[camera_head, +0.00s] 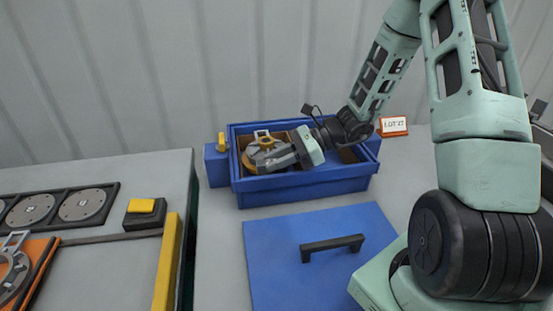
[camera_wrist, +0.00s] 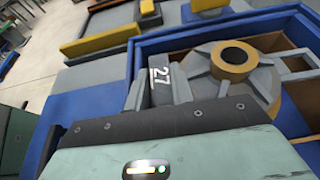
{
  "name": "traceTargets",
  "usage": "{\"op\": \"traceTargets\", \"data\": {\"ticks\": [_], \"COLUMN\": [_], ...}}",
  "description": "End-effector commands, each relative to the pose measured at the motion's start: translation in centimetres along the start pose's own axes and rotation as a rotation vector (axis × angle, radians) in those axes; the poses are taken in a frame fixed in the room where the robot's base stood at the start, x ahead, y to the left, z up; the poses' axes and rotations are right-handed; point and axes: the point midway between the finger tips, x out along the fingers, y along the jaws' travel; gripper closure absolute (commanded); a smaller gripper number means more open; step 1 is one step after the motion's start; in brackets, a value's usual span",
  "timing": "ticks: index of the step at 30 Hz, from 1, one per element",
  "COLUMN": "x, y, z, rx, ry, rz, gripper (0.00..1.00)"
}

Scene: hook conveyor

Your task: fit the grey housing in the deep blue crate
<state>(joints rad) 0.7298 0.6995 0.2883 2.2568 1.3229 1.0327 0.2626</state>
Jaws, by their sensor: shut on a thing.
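The grey housing (camera_head: 261,143) has a round ribbed body and a yellow ring around its bore. It is inside the outline of the deep blue crate (camera_head: 310,190), towards the left, and it also shows in the wrist view (camera_wrist: 235,75). My gripper (camera_head: 268,158) reaches in from the right and is shut on the housing, by a dark part marked 27 in the wrist view. The crate (camera_wrist: 133,65) is open, with brown inner walls beside the housing. The housing's underside is hidden, so I cannot tell whether it rests on the crate floor.
A blue lid (camera_head: 275,265) with a black handle (camera_head: 332,248) lies in front of the crate. A LOT 27 sign (camera_head: 393,126) stands behind right. At left, a grey table carries a dark tray (camera_head: 58,206), a yellow-topped block (camera_head: 142,206) and an orange plate (camera_head: 38,275).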

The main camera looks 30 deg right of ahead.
Motion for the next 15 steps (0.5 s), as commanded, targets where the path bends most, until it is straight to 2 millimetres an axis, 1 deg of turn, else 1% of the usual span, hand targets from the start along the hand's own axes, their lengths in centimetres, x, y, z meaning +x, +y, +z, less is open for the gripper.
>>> {"op": "traceTargets", "data": {"ticks": [15], "x": [0.39], "y": [-0.02], "z": [-0.89], "rx": [-0.002], "ry": [-0.001], "rz": [0.0], "gripper": [1.0]}}
